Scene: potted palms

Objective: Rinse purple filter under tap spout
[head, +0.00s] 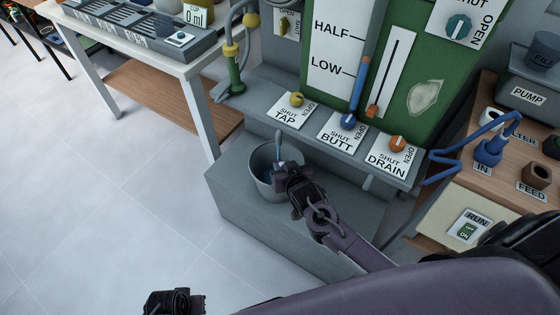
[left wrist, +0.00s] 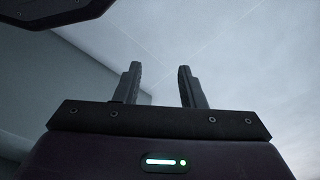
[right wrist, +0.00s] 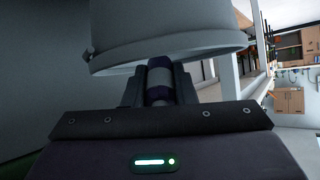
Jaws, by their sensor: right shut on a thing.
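My right gripper (head: 283,168) is over the grey bucket (head: 254,178), below the panel's TAP lever (head: 297,99). In the right wrist view, the right gripper (right wrist: 158,88) is shut on a small banded purple and pale piece (right wrist: 159,79), which looks like the purple filter. The bucket's pale wall and rim (right wrist: 165,45) fill the top of that view, close to the piece. In the head view the filter is mostly hidden by the gripper, and I cannot tell the tap spout from it. My left gripper (left wrist: 160,88) is open and empty; in the head view it is low at the bottom edge.
The bucket stands on a grey step (head: 260,222) under the green panel (head: 415,75), with BUTT (head: 347,121) and DRAIN (head: 397,143) levers beside TAP. A wooden counter (head: 515,195) with a blue fitting (head: 488,150) is right. A white bench (head: 140,55) is left. Floor at left is clear.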

